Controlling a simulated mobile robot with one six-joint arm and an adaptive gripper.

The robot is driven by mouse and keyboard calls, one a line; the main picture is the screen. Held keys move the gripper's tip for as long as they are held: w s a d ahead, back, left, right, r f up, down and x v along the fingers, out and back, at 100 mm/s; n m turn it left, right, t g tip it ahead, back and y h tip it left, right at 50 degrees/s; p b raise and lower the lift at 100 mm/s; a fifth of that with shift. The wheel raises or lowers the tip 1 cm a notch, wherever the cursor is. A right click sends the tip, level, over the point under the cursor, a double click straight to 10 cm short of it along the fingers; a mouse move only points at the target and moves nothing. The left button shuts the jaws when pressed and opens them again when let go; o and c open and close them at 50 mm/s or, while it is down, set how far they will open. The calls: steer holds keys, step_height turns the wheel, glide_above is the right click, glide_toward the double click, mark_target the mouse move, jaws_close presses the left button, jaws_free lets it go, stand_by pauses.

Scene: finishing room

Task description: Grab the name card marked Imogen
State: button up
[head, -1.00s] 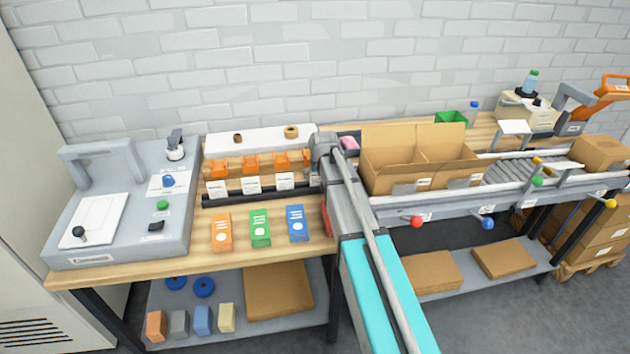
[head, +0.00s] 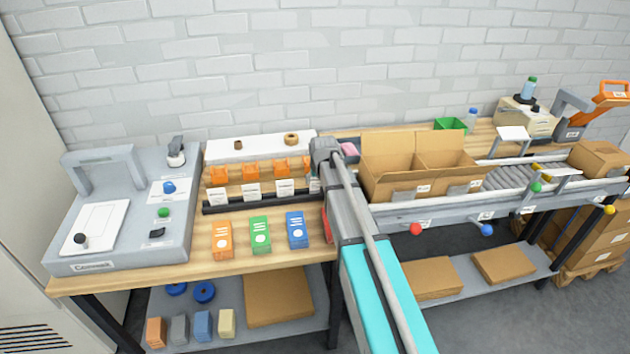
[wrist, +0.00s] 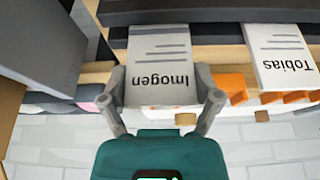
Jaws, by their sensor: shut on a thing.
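The name card marked Imogen (wrist: 160,50) is a white card with grey lines, upside down in the wrist view. My gripper (wrist: 162,88) is shut on it, one finger at each side edge of its name end. The card's far end is close to a dark rail. The card marked Tobias (wrist: 280,55) is beside it to the right, apart from my fingers. In the head view, my arm largely hides the gripper and the held card at the right end of the card row.
A dark rail (head: 240,206) runs along the card row, with orange holders (head: 251,170) behind. Orange, green and blue boxes (head: 260,235) stand in front. An open carton (head: 400,180) is close on the right of my arm. A grey machine (head: 180,235) is at left.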

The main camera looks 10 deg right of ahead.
steer(key=shift+r+p, duration=4.3)
steer(key=shift+r, duration=0.25)
